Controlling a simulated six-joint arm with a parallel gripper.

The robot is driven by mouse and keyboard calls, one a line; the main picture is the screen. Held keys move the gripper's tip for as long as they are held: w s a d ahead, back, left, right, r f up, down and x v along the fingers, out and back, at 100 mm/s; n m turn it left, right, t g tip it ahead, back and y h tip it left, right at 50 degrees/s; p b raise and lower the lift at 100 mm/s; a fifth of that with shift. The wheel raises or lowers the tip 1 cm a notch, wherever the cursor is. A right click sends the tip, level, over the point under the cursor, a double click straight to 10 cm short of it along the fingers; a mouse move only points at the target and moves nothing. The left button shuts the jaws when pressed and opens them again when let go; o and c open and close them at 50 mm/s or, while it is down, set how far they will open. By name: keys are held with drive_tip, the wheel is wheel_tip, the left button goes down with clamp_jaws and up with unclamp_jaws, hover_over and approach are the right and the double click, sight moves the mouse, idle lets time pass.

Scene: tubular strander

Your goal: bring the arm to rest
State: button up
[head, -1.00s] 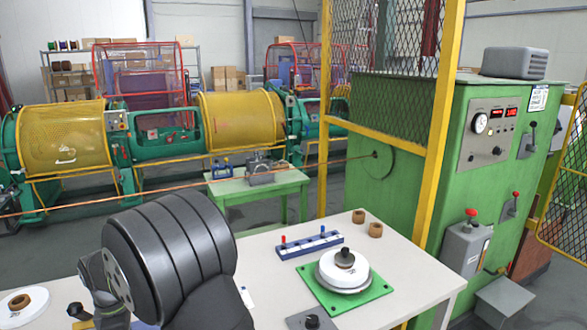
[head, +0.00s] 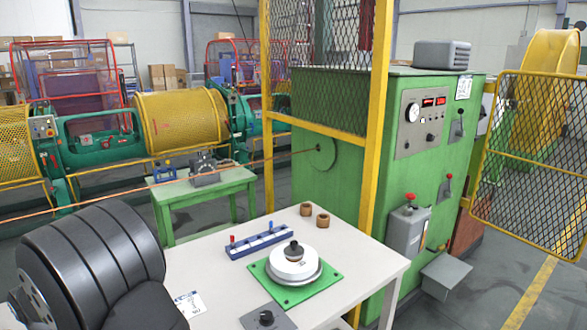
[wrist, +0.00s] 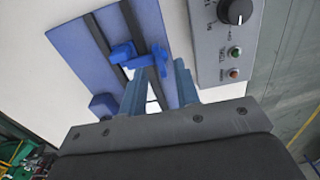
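My arm, dark grey and ribbed, fills the lower left of the head view; my gripper is out of sight there. In the wrist view my gripper (wrist: 160,85) shows two blue-grey fingers standing apart, with a pale gap between them. A bright blue piece (wrist: 150,62) lies at or just beyond the fingertips; I cannot tell whether it touches them. It overlaps a blue plate (wrist: 75,45) with dark rails on a pale surface. A grey control box (wrist: 222,50) with a black knob and green and red buttons is to the right of the fingers.
The white table (head: 205,270) carries a green plate (head: 293,298) with a white reel (head: 295,262), a blue rack (head: 262,243) and two brown rings (head: 306,209). A green machine cabinet (head: 350,195) and yellow mesh guard post (head: 372,150) stand behind it.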

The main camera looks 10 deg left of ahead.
wheel_tip(320, 180, up, 16)
drive_tip(key=f, duration=0.1)
wheel_tip(320, 180, down, 17)
drive_tip(key=shift+r, duration=0.2)
drive_tip(key=shift+f, duration=0.35)
drive_tip(key=n, duration=0.5)
drive_tip(key=shift+r, duration=0.1)
drive_tip(key=n, duration=0.5)
drive_tip(key=shift+r+n, duration=0.25)
drive_tip(key=shift+n, duration=0.25)
drive_tip(key=shift+r, duration=2.3)
